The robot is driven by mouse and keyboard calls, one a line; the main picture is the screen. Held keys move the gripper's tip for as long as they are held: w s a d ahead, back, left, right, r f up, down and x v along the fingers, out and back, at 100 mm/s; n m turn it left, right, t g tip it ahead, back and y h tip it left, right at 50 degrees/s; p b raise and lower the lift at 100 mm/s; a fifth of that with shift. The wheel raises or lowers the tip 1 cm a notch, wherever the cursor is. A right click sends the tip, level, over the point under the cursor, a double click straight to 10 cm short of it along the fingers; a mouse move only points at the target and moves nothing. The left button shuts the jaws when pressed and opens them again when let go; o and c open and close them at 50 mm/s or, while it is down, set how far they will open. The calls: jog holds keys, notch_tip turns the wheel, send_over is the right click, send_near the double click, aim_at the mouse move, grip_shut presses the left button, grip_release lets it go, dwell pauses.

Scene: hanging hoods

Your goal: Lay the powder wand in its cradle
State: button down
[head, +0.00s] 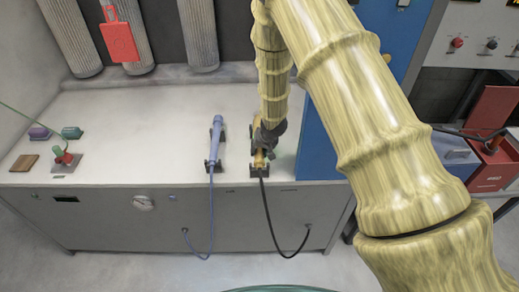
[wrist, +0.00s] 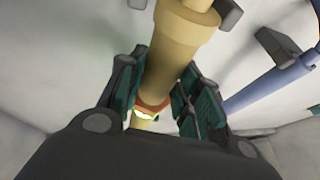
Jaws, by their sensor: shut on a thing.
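The yellow-tan wand, which I take as the powder wand (wrist: 175,45), lies between the two finger pads of my gripper (wrist: 160,88) in the wrist view. The gripper is shut on it. In the head view my gripper (head: 266,138) is over the back part of the wand (head: 258,160), near the bench's front right. Dark prongs of a cradle (wrist: 229,12) show on both sides of the wand at the top of the wrist view. The cradle's front block (head: 257,172) shows in the head view. Whether the wand rests fully in it I cannot tell.
A blue wand (head: 216,142) lies in dark holders just left, with a blue hose. A black cable (head: 267,215) hangs from the yellow wand's front end. A blue panel (head: 316,150) stands close on the right.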

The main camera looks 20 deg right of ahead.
jog(key=shift+s+r, duration=0.1)
jog(key=c, duration=1.4)
grip_release()
jog(key=o, duration=0.5)
jog(key=shift+s, duration=0.1)
jog(key=shift+v, duration=5.95)
